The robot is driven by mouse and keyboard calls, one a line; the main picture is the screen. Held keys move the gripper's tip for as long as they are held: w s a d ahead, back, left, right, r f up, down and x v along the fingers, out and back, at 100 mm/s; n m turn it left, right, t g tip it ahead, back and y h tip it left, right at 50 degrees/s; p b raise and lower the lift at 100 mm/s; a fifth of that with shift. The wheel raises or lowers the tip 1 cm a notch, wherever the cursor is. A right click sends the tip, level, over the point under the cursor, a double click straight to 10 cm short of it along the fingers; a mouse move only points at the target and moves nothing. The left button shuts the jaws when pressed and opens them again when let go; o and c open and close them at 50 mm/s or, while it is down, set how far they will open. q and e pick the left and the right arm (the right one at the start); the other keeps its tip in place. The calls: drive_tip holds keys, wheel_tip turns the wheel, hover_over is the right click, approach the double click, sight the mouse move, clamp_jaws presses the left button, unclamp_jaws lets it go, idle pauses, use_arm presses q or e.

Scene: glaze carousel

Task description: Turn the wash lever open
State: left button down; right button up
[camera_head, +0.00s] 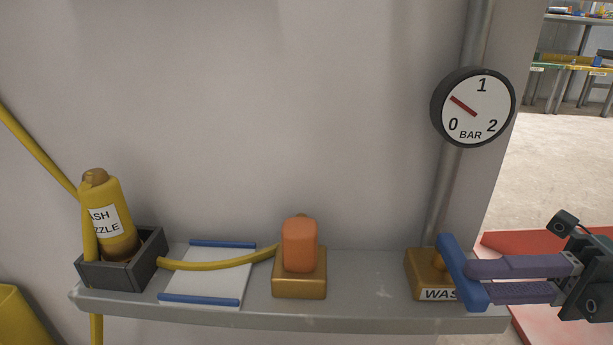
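The wash lever is a blue handle (460,270) on a brass block (424,272) at the right end of the grey shelf. The block's label reads "WAS", its end hidden behind the handle. The handle slants from upper left to lower right. My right gripper (484,280) comes in from the right. Its two purple fingers are apart, with a gap visible between them, and their tips meet the handle's right side in the picture. I cannot tell whether they touch it or just overlap it. My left gripper is not in view.
A round gauge (473,107) marked BAR has its red needle between 0 and 1. An orange handle (299,245) on a brass block stands mid-shelf. A yellow bottle (111,207) sits in a grey box (153,253) at left, beside a white board (206,273). The shelf (352,300) is clear between the blocks.

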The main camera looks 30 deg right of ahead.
drive_tip(key=o, duration=0.4)
drive_tip(key=shift+d, duration=0.1)
drive_tip(key=b+v, duration=0.2)
drive_tip(key=v, duration=0.8)
drive_tip(key=shift+b, duration=0.4)
